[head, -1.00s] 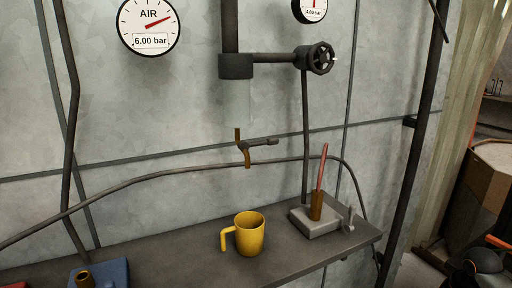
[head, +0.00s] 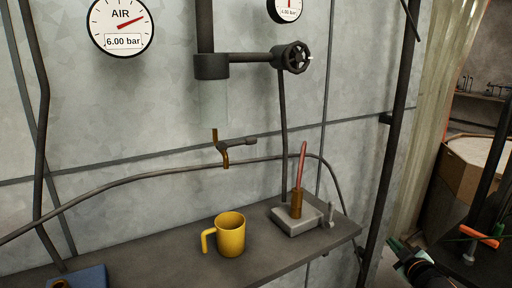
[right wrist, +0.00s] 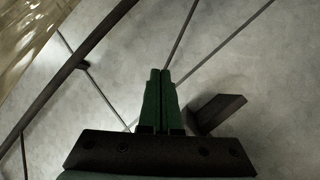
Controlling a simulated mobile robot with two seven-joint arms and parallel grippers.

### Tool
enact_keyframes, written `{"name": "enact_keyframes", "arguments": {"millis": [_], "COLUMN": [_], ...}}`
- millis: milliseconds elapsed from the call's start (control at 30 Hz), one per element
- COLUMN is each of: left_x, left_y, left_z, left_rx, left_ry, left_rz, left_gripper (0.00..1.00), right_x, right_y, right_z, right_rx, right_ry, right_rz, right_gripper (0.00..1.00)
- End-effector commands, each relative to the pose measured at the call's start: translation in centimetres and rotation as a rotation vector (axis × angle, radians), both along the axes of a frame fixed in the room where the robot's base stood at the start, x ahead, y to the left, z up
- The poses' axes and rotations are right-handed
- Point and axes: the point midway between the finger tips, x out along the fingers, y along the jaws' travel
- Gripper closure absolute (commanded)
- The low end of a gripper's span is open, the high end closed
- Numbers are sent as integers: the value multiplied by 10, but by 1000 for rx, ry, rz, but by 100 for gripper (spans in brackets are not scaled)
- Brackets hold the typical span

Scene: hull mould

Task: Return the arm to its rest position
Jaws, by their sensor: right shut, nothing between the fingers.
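My right gripper (head: 396,246) shows at the lower right of the head view, to the right of the shelf's end and touching nothing that I can see. In the right wrist view its two green fingers (right wrist: 159,76) are together with nothing between them. Behind them are the grey wall and dark pipes. My left gripper is in neither view.
A grey shelf (head: 150,254) runs along the wall. On it stand a yellow mug (head: 231,236) and a grey block (head: 297,222) with a brass fitting and red tube. A dark upright pipe (head: 391,140) stands between shelf and gripper. A large brown container (head: 462,190) is at right.

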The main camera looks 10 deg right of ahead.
Motion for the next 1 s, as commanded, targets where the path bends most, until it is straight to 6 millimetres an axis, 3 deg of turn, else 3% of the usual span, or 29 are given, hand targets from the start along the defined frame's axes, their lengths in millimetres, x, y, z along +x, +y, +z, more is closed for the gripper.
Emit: {"name": "enact_keyframes", "arguments": {"millis": [33,100,300,500,600,767,833,1000], "left_x": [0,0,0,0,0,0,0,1], "left_y": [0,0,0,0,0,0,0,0], "left_z": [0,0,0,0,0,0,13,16], "left_rx": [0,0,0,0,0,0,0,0], "left_ry": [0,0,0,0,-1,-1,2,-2], "left_rz": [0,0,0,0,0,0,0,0], "left_gripper": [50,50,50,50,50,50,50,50], "right_x": [-10,-27,-97,-191,-236,-285,-282,-282], "right_y": [22,52,149,250,294,340,338,338], "right_z": [-30,-67,-162,-224,-236,-240,-226,-225], "right_rx": [40,95,285,515,628,762,754,752], "right_ry": [37,85,229,363,415,469,464,465], "right_rz": [23,51,115,130,116,79,82,83], "right_gripper": [100,100,100,100,100,100,100,100]}}
